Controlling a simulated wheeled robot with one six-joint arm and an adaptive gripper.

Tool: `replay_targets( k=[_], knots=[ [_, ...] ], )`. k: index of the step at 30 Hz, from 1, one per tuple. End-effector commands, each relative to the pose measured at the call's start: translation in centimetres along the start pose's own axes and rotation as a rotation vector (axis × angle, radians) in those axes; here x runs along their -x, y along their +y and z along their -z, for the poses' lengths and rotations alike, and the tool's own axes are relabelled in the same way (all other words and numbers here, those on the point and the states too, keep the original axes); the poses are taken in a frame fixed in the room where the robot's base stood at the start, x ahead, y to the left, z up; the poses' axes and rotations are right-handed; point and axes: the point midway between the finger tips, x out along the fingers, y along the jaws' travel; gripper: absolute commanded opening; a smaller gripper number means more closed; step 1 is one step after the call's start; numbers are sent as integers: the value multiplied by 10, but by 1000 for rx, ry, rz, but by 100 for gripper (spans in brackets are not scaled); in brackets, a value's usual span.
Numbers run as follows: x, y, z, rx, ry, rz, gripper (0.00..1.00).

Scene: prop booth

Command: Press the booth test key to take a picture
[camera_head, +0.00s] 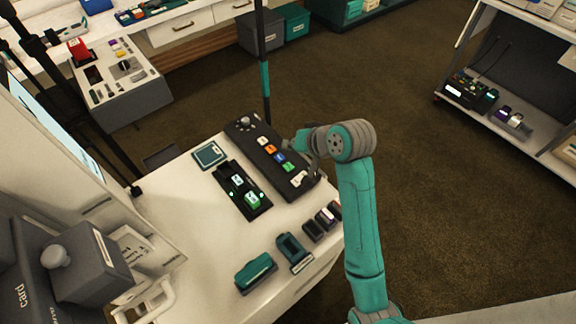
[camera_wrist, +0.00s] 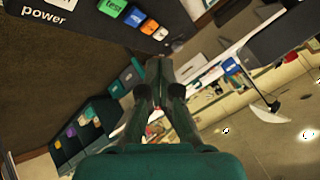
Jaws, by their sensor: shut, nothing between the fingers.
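A dark key panel (camera_head: 250,131) lies on the white counter with a row of coloured keys. The green key (camera_head: 289,167) reads "test" in the wrist view (camera_wrist: 112,6), where it is cut by the top edge. Beside it are a blue key (camera_head: 280,158) and, at the panel's near end, a white key (camera_head: 299,179) by the word "power". My gripper (camera_wrist: 158,72) is shut and empty. In the wrist view it points away from the keys, which lie up and to the left. In the head view my wrist is at the panel's right side; the fingertips are hard to make out.
A black tray (camera_head: 228,178) with two lit keys and a small teal-grey pad (camera_head: 209,155) lie left of the panel. Teal holders (camera_head: 293,250) and dark blocks sit at the counter's front. A thin dark pole (camera_head: 265,80) rises behind the panel. Brown floor is open to the right.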

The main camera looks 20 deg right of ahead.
Motion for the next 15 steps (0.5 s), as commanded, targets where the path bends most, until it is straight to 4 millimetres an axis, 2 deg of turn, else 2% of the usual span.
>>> replay_targets(
  k=[15],
  knots=[
    [-41,30,-30,0,-1,0,0]
  ],
)
